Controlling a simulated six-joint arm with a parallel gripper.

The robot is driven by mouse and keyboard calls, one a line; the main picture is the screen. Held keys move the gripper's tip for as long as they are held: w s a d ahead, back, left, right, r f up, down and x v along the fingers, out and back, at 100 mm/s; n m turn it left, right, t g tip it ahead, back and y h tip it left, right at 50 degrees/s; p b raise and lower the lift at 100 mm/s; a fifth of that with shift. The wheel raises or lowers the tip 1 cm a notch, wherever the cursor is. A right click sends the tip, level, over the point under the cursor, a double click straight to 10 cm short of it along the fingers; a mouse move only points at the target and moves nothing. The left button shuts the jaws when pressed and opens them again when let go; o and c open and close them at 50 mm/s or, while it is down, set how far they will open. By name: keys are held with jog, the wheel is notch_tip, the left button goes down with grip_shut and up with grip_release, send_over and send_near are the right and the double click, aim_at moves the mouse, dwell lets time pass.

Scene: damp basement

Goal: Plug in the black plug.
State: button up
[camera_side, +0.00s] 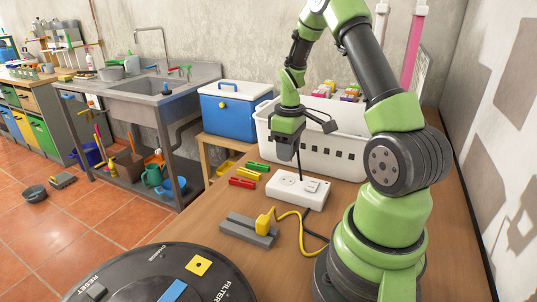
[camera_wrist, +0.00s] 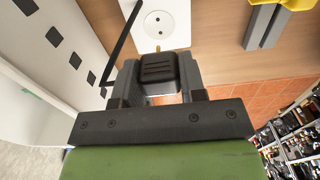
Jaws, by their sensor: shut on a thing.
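My gripper (camera_side: 285,155) is shut on the black plug (camera_wrist: 158,68), which sits between the two fingers in the wrist view. A brass-coloured pin shows at the plug's front edge, pointing toward the socket. The white power strip (camera_side: 298,188) lies on the wooden bench, below my gripper. Its round socket (camera_wrist: 157,23) shows in the wrist view just beyond the plug and looks empty. The plug appears above the strip and apart from it. A black cable (camera_wrist: 121,42) runs beside the plug on the left. In the side view the plug is mostly hidden by the fingers.
A yellow plug (camera_side: 263,222) with a yellow cord rests on a grey block (camera_side: 247,231) at the front. A white basket (camera_side: 345,157) stands close behind. Red (camera_side: 242,182), yellow and green pegs lie left of the strip. A blue cooler (camera_side: 229,117) stands behind left.

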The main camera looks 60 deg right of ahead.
aim_at(287, 180)
jog(key=shift+f, duration=0.1)
dwell(0.3)
jog(key=shift+f, duration=2.8)
jog(key=shift+f, duration=0.55)
jog(key=o, duration=1)
jog(key=shift+c, duration=0.2)
notch_tip(287, 180, up, 10)
jog(key=shift+f, duration=0.1)
